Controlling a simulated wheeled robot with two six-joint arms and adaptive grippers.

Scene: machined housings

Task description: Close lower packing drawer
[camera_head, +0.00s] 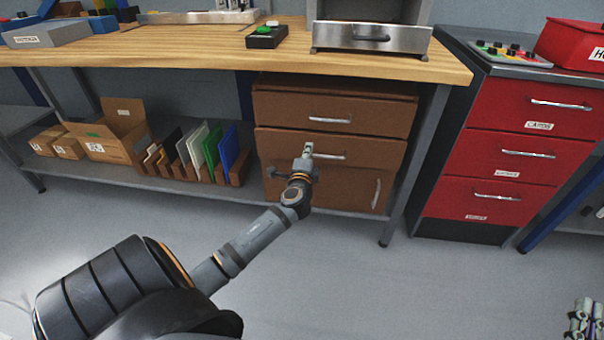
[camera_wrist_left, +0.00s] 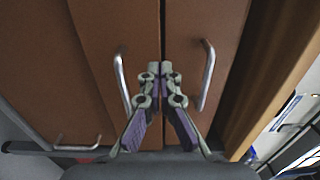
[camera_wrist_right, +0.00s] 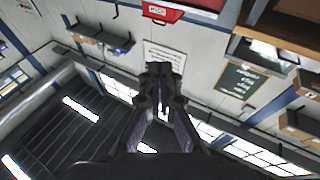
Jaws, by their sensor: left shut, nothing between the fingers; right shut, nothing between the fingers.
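The brown cabinet (camera_head: 262,103) under the workbench has an upper drawer (camera_head: 375,117), a lower drawer (camera_head: 370,148) and a door (camera_head: 350,190) below them. My left gripper (camera_head: 308,148) is shut and empty in front of the lower drawer, left of its bar handle. The lower drawer looks flush or nearly flush; a small gap cannot be ruled out. In the left wrist view the shut fingertips (camera_wrist_left: 160,68) overlap the seam between the lower drawer (camera_wrist_left: 100,40) and upper drawer (camera_wrist_left: 190,30); contact is unclear. My right gripper (camera_wrist_right: 160,70) is shut and empty, away from the cabinet.
The wooden bench top (camera_head: 220,50) overhangs the cabinet. A red drawer unit (camera_head: 510,130) stands to the right. A lower shelf (camera_head: 170,180) at left holds an open cardboard box (camera_head: 110,130) and upright coloured panels (camera_head: 210,150). The grey floor in front is clear.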

